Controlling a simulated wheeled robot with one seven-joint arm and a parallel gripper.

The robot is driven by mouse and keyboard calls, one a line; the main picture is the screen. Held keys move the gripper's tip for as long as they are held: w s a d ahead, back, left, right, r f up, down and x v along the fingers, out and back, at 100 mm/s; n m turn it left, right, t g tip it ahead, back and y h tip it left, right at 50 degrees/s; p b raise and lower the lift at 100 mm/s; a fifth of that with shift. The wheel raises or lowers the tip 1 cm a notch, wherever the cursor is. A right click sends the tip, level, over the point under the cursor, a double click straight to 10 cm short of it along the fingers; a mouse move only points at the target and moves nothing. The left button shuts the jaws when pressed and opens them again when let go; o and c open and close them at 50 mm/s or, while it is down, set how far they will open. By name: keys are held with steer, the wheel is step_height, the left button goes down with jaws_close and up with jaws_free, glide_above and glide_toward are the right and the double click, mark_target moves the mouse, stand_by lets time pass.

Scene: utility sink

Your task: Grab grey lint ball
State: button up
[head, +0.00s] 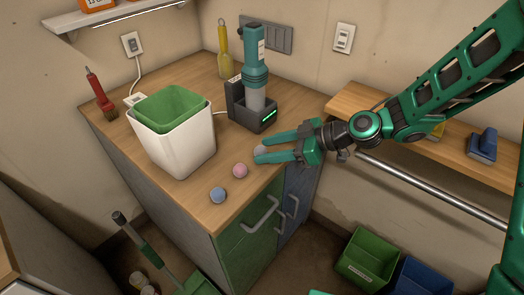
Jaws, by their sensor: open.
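The grey lint ball (260,150) is on the wooden counter, at the tips of my gripper (257,152). It is partly hidden by the green fingers, which are open and lie around or just beside it; I cannot tell whether they touch it. My gripper reaches in from the right, low over the counter near its front right edge. A pink ball (240,170) lies just left of and nearer than the fingertips. A blue ball (218,195) lies further left, near the counter's front edge.
A white bin (182,150) with a green liner stands left of the balls. A teal handheld device (256,75) stands in a dark dock (238,103) behind my gripper. A red brush (101,95) and a yellow-handled tool (223,50) are at the back.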

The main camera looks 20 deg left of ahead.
steer(key=shift+a+f, duration=0.2)
steer(key=shift+a, duration=0.2)
steer(key=c, duration=1.1)
steer(key=shift+c, duration=0.2)
steer(key=shift+r, duration=0.15)
